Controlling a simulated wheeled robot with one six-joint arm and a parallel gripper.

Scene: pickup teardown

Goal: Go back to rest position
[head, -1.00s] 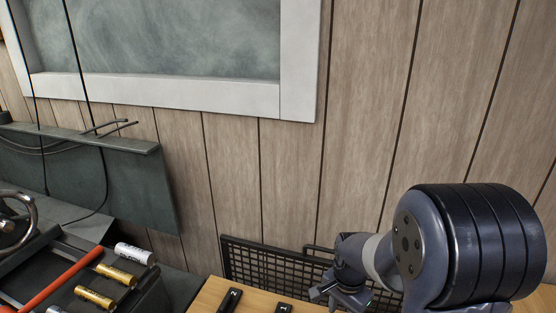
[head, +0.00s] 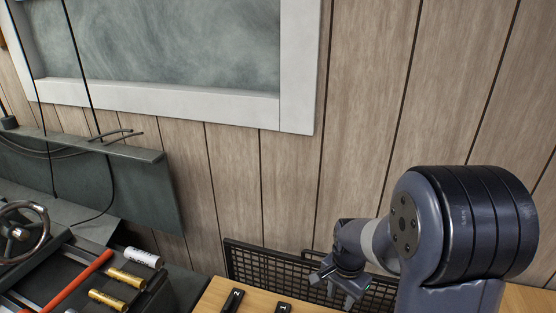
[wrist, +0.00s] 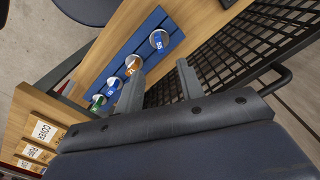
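My gripper (head: 345,280) is at the lower right in the head view, above the wooden bench and in front of a black mesh panel. In the wrist view my gripper (wrist: 160,90) shows two grey fingers spread apart with nothing between them, so it is open and empty. My arm comes in from the right in the head view.
A wooden bench (head: 212,304) holds two black numbered tags, one marked 2 (head: 232,300). The black mesh panel (head: 270,266) stands behind. The wrist view shows a blue strip (wrist: 122,63) with round items.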

